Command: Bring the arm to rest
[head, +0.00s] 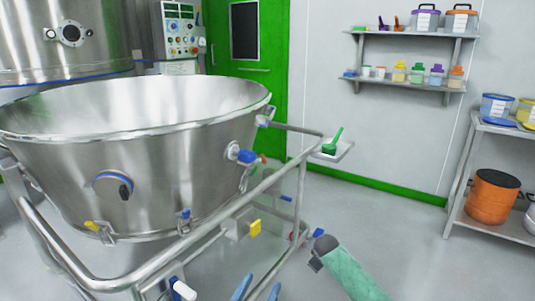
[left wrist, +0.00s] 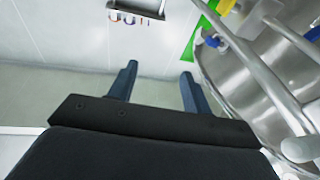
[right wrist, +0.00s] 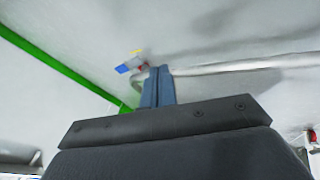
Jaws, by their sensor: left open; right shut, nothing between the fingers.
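My left gripper (head: 258,287) shows at the bottom edge of the head view, with two blue fingertips in front of the bowl's cart. In the left wrist view the left gripper (left wrist: 158,72) has its fingers wide apart with nothing between them. In the right wrist view my right gripper (right wrist: 157,75) has its fingers together and holds nothing. A pale bar shows just beyond those fingertips; I cannot tell whether they touch it.
A large steel bowl (head: 130,150) stands on a tubular cart (head: 215,235) at the left. A green scoop (head: 334,141) lies on a small side tray (head: 330,153). Wall shelves (head: 410,81) hold containers. A rack (head: 480,216) with an orange drum (head: 490,197) stands right. Floor between is clear.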

